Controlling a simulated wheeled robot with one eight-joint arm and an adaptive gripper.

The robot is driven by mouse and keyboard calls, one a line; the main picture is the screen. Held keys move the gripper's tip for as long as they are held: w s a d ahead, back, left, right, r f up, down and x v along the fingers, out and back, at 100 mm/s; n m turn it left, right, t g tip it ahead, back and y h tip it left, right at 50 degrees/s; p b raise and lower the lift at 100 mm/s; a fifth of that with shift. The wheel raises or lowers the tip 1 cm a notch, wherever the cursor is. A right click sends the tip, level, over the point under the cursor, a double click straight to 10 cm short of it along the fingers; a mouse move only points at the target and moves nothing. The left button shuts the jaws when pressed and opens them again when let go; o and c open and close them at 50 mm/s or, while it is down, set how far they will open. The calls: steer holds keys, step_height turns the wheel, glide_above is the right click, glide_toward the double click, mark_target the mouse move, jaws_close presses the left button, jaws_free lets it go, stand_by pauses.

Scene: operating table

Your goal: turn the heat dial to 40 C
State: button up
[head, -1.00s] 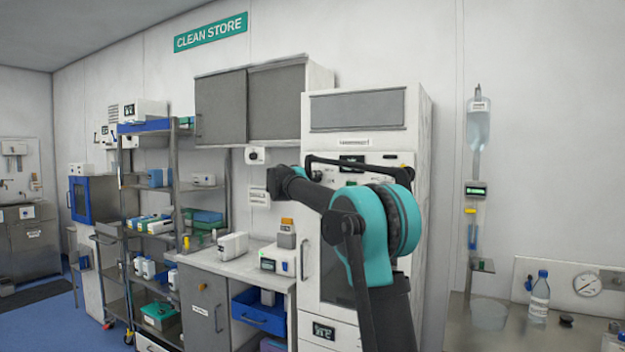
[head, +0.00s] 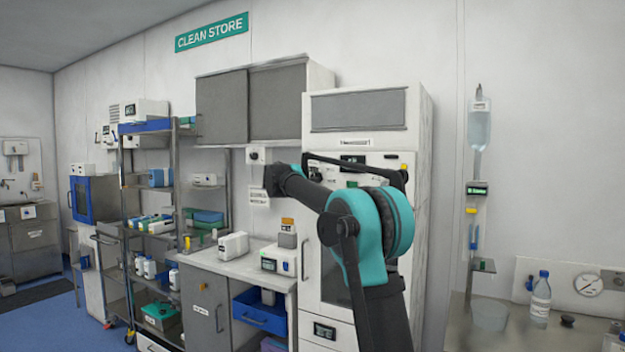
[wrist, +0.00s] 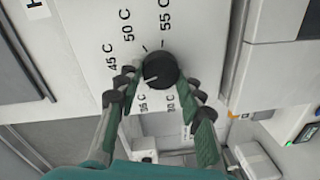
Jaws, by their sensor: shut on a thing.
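The heat dial (wrist: 160,70) is a round black knob on a white panel, in the middle of the wrist view. Labels 45 C, 50 C and 55 C stand to its left and above it; 30 C and what looks like 35 C are below. No 40 C label shows; my left finger covers part of the scale between 35 C and 45 C. A pale mark on the knob lies toward its lower left. My gripper (wrist: 158,84) is shut on the dial, one finger on each side. In the head view my fingers cannot be made out.
A tall white cabinet (head: 418,230) stands beside my arm in the head view. A grey wall cupboard (head: 277,100) hangs above left. A worktop (head: 215,262) with small boxes lies below. A steel shelf rack with supplies is farther left.

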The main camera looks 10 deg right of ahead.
steer(key=shift+n, duration=0.4)
steer(key=o, duration=1.2)
steer(key=shift+c, duration=0.2)
steer(key=f+v, duration=0.1)
steer(key=v, duration=1.1)
steer(key=shift+r, duration=0.45)
